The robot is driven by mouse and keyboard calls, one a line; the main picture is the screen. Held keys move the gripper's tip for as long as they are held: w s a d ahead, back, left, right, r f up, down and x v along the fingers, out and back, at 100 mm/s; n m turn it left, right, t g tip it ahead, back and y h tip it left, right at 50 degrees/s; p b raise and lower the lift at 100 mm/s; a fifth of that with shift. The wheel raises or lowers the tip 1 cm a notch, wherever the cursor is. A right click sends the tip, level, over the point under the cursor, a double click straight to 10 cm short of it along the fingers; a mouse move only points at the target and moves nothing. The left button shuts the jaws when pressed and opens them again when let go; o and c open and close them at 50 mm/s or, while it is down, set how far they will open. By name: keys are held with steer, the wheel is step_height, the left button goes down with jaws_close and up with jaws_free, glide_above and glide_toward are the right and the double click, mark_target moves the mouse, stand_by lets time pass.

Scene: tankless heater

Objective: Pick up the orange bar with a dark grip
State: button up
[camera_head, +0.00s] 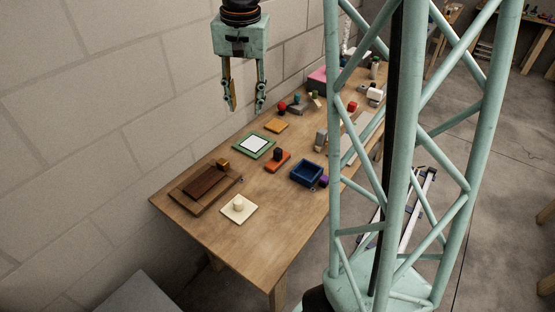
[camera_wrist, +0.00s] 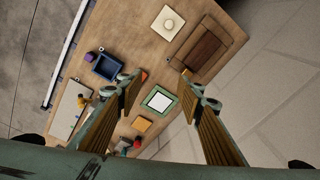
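The orange bar (camera_head: 277,164) lies on the wooden table, with a dark upright grip (camera_head: 278,154) on its top. In the wrist view only a sliver of the orange bar (camera_wrist: 145,75) shows beside the left finger, which hides the rest. My gripper (camera_head: 246,108) is open and empty, pointing down high above the table near the wall. In the wrist view the fingers of my gripper (camera_wrist: 160,78) stand wide apart, with table between them.
A green-framed white square (camera_head: 254,145), a blue tray (camera_head: 306,173), a yellow-orange block (camera_head: 277,125), a cream knobbed plate (camera_head: 239,208) and a brown wooden tray (camera_head: 206,188) surround the bar. More objects stand farther back. The block wall (camera_head: 120,110) borders the table.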

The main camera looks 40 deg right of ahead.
steer(key=w+d+f+m, duration=0.3)
steer(key=w+d+f, duration=0.1)
steer(key=d+f, duration=0.4)
steer(key=m+g+p, duration=0.1)
steer(key=m+p, duration=0.1)
steer(key=m, duration=0.1)
glide_above(278, 149)
step_height(278, 149, down, 12)
steer(key=shift+s+r+y, duration=0.15)
steer(key=shift+y, duration=0.15)
steer(key=shift+a, duration=0.1)
steer(key=shift+f, duration=4.3)
steer(key=shift+f, duration=0.1)
steer(key=shift+f+b, duration=0.3)
steer(key=shift+f, duration=2.2)
steer(key=shift+c, duration=0.7)
